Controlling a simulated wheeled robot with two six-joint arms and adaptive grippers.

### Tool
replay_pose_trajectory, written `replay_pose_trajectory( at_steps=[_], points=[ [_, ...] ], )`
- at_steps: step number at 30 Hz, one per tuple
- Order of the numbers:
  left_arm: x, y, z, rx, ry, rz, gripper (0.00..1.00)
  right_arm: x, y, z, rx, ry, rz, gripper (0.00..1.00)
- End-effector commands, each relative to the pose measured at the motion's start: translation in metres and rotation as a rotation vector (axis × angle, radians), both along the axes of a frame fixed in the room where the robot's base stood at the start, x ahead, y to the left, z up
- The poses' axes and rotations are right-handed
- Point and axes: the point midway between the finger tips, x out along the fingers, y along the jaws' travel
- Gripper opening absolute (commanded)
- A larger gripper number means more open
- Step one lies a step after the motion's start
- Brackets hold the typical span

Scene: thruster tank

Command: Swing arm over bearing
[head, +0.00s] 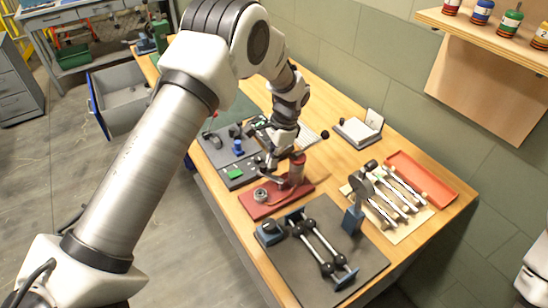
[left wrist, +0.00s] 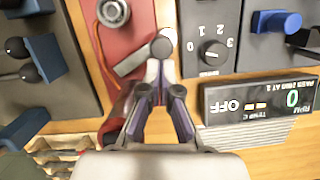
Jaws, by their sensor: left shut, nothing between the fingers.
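A red base (head: 262,207) lies on the wooden bench and carries a round metal bearing (head: 261,195). The bearing also shows at the top of the left wrist view (left wrist: 113,12). A flat metal swing arm (left wrist: 132,62) lies across the edge of the base in the wrist view, pointing beside the bearing, not over it. A round grey knob (left wrist: 163,46) is at its end. A red post (head: 298,168) stands at the base's back end. My left gripper (head: 268,163) is shut and empty, its fingertips (left wrist: 160,72) close to the knob; contact is unclear.
A dark control panel (left wrist: 208,35) with a dial and a display (left wrist: 258,102) are right of my fingers in the wrist view. A dark mat (head: 350,245) with rods lies in front. Several tools (head: 395,190) and an orange tray (head: 425,180) are at right.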

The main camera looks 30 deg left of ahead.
Motion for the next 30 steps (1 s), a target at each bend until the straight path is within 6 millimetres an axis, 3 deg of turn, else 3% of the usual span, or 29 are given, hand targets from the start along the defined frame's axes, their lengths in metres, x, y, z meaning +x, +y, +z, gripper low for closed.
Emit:
replay_pose_trajectory(
  at_steps=[30],
  points=[
    [-0.040, 0.006, 0.002, 0.001, 0.001, 0.888, 0.00, 0.000, 0.000, 0.033, 0.000, 0.000, 0.000, 0.65]
  ],
)
